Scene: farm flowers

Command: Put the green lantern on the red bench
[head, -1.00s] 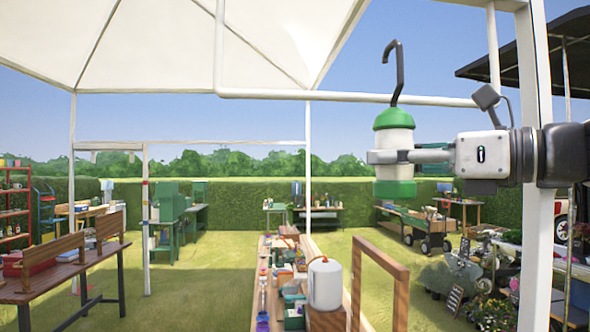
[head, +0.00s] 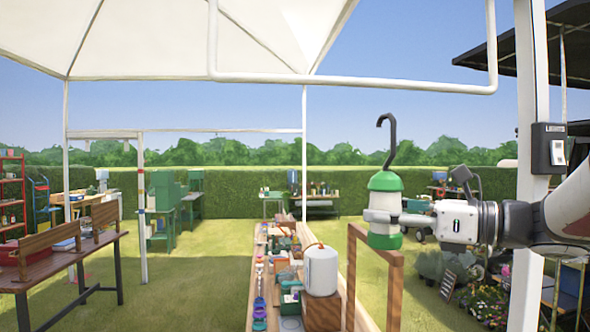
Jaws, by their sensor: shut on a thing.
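The green lantern (head: 386,182) has a green cap and base, a white middle and a dark hook on top. It hangs upright in the air at right of centre in the head view. My gripper (head: 383,216) comes in from the right and is shut around its white middle, hiding part of it. A long reddish-brown bench (head: 95,256) with upright wooden boards stands at the far left, well away from the lantern. No plainly red bench shows, so I cannot tell whether this is the red bench.
A wooden frame (head: 395,290) stands just below the lantern. To its left is a white canister (head: 321,270) at the end of a long cluttered table. A white post (head: 529,130) rises near my arm. Open grass (head: 190,290) lies between the bench and the table.

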